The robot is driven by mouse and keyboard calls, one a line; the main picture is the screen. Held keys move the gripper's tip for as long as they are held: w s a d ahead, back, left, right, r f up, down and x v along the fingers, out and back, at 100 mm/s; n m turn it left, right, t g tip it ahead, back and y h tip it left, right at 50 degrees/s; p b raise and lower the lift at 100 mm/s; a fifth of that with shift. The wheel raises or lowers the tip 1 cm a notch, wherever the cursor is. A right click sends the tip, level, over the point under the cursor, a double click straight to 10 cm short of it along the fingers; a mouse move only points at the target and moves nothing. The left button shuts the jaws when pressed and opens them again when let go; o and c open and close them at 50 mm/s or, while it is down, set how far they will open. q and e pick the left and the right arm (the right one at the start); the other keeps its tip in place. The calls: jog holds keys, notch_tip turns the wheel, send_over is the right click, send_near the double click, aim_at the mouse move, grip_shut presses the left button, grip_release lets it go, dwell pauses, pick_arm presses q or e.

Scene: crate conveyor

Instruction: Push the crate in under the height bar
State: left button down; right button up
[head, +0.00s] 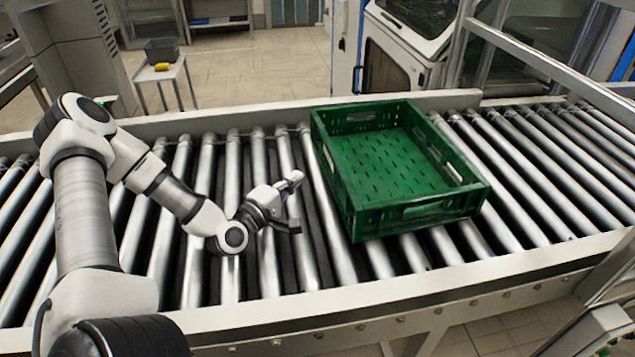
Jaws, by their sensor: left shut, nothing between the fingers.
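The green crate (365,212) is empty and sits upright, slightly turned, on the conveyor rollers right of centre. A grey metal bar (545,66), which looks like the height bar, runs above the conveyor at the upper right. The crate is left of the part of the bar that shows, and the bar's near end is out of frame. My left gripper (289,205) is shut and empty, low over the rollers just left of the crate. A small gap shows between it and the crate's left wall. My right gripper is not in view.
The roller conveyor (230,170) has raised rails (250,117) along its far and near sides. The rollers right of the crate are clear. A machine with a white frame stands behind the far rail. A small table (160,72) with a grey bin stands at the back left.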

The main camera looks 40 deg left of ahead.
aim_at(326, 165)
pick_arm(q)
jog(key=w, duration=0.1)
jog(key=w+d, duration=0.1)
jog(key=w, duration=0.1)
jog(key=w+b, duration=0.1)
jog(key=w, duration=0.1)
jog(key=shift+d, duration=0.4)
jog(key=shift+w+d, duration=0.3)
jog(key=shift+d, duration=0.05)
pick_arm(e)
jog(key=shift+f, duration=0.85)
